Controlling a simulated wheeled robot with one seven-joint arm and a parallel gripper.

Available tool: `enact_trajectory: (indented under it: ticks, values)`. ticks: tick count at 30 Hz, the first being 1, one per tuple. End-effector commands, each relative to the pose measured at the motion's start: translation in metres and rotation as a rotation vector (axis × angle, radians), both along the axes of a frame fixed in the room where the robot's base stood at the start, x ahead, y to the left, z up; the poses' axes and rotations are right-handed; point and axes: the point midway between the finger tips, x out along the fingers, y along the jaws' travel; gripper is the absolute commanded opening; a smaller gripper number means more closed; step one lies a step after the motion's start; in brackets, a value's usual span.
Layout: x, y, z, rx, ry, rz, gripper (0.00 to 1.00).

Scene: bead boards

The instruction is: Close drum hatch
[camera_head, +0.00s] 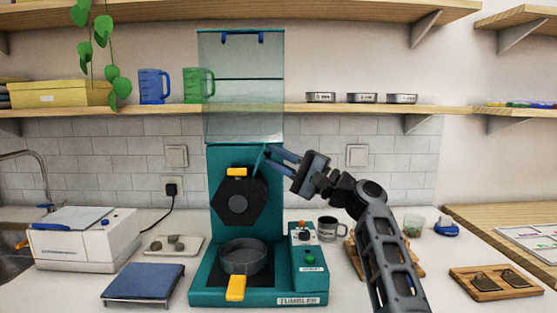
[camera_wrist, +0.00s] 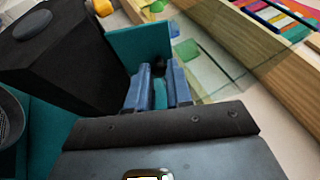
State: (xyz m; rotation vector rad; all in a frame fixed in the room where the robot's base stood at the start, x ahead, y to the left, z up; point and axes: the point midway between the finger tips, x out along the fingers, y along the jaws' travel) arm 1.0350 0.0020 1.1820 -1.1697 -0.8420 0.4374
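The teal tumbler machine (camera_head: 222,298) stands on the counter. Its black hexagonal drum (camera_head: 219,207) has a round grey hub and an orange tab (camera_head: 237,172) on top. The drum also shows at the left in the wrist view (camera_wrist: 75,60). I cannot clearly make out the hatch. My gripper (camera_head: 272,156) is at the upper right of the drum, by the teal back panel (camera_wrist: 150,42). Its blue fingers (camera_wrist: 160,70) are apart. A teal strip shows between them; I cannot tell whether they touch it.
A clear cover (camera_head: 243,110) stands raised above the machine. A grey pan (camera_head: 246,258) with an orange handle sits below the drum. A control box (camera_head: 309,268) stands at its right, a mug (camera_head: 328,229) behind. Shelves run above; the counter holds a white device (camera_head: 83,240) at left.

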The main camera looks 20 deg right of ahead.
Motion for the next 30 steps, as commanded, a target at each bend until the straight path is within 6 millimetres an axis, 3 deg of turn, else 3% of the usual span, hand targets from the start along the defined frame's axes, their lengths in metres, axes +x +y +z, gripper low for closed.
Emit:
enact_trajectory:
  ticks: [5,19,30]
  values:
    - [0.000,0.000,0.000,-0.001,0.001,0.000,0.00]
    - [0.000,0.002,0.007,-0.058,0.018,0.000,0.00]
    - [0.004,0.011,0.026,-0.323,0.106,0.001,0.00]
